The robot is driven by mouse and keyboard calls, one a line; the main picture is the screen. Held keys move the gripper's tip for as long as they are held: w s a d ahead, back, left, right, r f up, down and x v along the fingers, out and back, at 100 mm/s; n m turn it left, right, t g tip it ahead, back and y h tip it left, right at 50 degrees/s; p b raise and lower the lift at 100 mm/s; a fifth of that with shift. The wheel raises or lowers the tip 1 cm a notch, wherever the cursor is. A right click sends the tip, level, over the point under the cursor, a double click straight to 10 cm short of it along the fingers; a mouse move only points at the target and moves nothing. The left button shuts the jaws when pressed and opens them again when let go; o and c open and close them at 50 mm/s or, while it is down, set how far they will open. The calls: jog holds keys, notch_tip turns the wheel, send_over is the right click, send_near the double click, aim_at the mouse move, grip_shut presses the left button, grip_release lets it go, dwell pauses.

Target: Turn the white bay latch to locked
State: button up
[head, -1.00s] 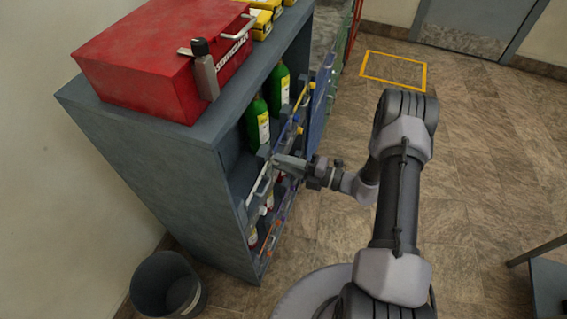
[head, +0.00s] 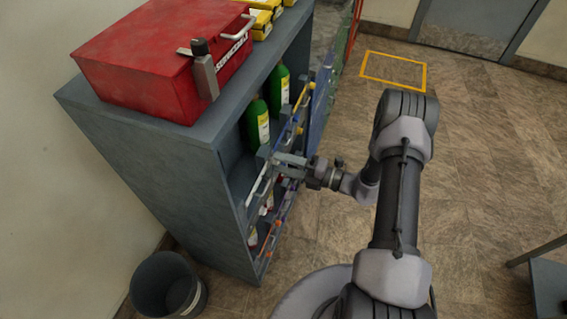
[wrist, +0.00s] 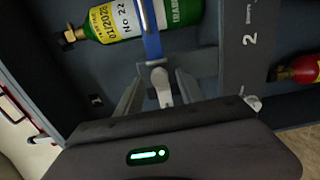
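In the wrist view a small off-white lever (wrist: 162,88), which looks like the white bay latch, sits at the end of a blue bar (wrist: 151,38). The bar crosses in front of a green bottle (wrist: 112,18). My gripper (wrist: 158,98) has one finger on each side of the lever, with gaps showing, so it looks open around it. In the head view my gripper (head: 284,161) is at the front of the grey cabinet (head: 150,145). The latch cannot be made out there behind my gripper.
A plate marked 2 (wrist: 250,40) and a red bottle (wrist: 300,70) are beside the bay. A red box (head: 150,55) stands on the cabinet top. A bin (head: 165,285) stands at lower left. The floor to the right is mostly clear.

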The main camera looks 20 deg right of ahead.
jog(key=p+v, duration=0.2)
jog(key=v, duration=1.5)
jog(key=shift+d+p, duration=0.15)
jog(key=shift+p, duration=0.25)
jog(key=shift+r, duration=0.15)
jog(key=s+a+r+n+g+h+b, duration=0.1)
jog(key=s+a+r+n+g+h, duration=0.15)
jog(key=a+r+n+g, duration=0.5)
jog(key=s+a+r+n+g+h, duration=0.1)
jog(key=a+r+n+g+h, duration=0.3)
jog(key=r+n, duration=0.8)
jog(key=s+a+r+n+t+h, duration=0.3)
jog(key=s+r+n, duration=0.1)
jog(key=n, duration=0.5)
jog(key=s+a+r+n+t+h+b, duration=0.1)
jog(key=s+a+r+n+t+h, duration=0.2)
jog(key=s+n, duration=0.4)
notch_tip(320, 180, up, 2)
jog(key=a+n, duration=0.1)
jog(key=n, duration=0.2)
jog(key=shift+r+t, duration=0.2)
jog(key=shift+t, duration=0.15)
